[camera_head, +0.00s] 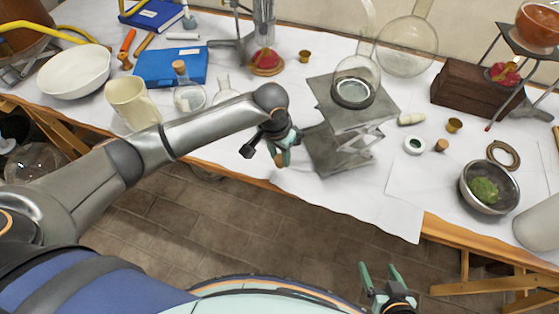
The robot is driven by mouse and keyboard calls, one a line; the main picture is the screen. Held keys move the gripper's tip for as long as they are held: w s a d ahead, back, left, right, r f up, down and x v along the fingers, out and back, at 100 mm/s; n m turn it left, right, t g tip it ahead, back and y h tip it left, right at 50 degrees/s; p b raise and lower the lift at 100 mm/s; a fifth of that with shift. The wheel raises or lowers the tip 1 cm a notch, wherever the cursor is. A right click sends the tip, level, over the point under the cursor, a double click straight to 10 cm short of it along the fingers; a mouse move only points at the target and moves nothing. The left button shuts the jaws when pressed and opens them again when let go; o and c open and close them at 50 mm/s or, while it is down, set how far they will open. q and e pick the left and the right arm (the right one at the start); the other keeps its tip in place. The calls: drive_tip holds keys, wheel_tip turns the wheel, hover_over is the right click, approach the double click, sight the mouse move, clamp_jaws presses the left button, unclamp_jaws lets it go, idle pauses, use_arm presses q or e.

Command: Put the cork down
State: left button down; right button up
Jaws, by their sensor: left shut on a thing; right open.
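My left gripper (283,157) hangs over the front part of the white-covered table, left of the grey lab jack. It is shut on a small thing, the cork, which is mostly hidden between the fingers. Another brown cork (441,146) lies on the table to the right, next to a white and green ring-shaped jar (414,146). A corked glass flask (188,97) stands to the left of my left gripper. My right gripper (381,271) is open and empty, low in front of the table, over the floor.
The lab jack (352,112) bears a glass vessel (354,92) just right of my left gripper. A beige mug (131,104) and white bowl (75,74) stand left. A metal bowl (468,196) with green matter is at right. The cloth before the jack (374,204) is clear.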

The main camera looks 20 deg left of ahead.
sight(279, 157)
use_arm(q)
drive_tip(key=shift+w+a+f, duration=0.1)
drive_tip(key=shift+w+f, duration=0.25)
drive_tip(key=shift+f, duration=1.65)
drive_tip(key=shift+f, duration=0.1)
drive_tip(key=c, duration=0.5)
unclamp_jaws()
drive_tip(key=shift+c, duration=0.2)
